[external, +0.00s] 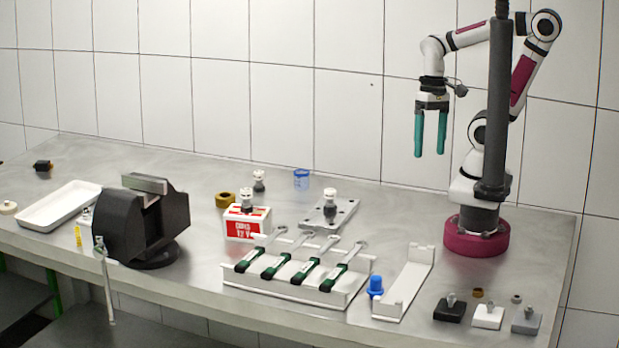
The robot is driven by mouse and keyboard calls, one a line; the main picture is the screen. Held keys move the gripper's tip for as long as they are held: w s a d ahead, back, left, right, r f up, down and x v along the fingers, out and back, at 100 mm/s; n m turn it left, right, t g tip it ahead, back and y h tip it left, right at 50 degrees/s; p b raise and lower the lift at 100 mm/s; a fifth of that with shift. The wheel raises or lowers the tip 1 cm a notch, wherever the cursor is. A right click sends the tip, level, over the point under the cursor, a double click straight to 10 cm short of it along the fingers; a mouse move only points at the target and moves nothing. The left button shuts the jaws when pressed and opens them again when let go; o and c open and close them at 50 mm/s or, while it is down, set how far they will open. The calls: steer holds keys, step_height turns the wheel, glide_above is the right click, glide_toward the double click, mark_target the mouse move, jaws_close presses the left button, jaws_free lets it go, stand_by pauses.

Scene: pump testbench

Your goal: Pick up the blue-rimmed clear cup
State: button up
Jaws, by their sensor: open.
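The blue-rimmed clear cup (301,180) stands upright on the steel table near its back edge, close to the tiled wall. Its body looks bluish and see-through, with a darker blue rim. My gripper (430,154) hangs at the upper right with its two long green fingers pointing down. The fingers are apart and nothing is between them. The gripper is well above the table, to the right of the cup and far from touching it.
A metal plate (343,213) with a white-topped fitting is right of and in front of the cup. Left are another fitting (259,182) and a brass ring (225,200). A red-white box (240,231), wrench rack (330,297), white holder (412,280) and black vise (130,235) stand further forward.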

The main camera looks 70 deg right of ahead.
steer(key=w+d+f+n+g+h, duration=0.1)
steer(key=w+d+n+g+h, duration=0.1)
steer(key=w+d+n+h, duration=0.65)
steer(key=n+t+h, duration=0.5)
steer(key=n+t, duration=0.4)
steer(key=n, duration=1.2)
glide_above(303, 183)
steer(key=s+a, duration=0.1)
steer(key=a, duration=0.1)
step_height(303, 183, down, 14)
steer(key=shift+r, duration=0.1)
step_height(303, 183, down, 6)
steer(key=shift+f, duration=0.1)
steer(key=shift+x, duration=1.6)
steer(key=shift+a+f, duration=0.1)
jaws_close()
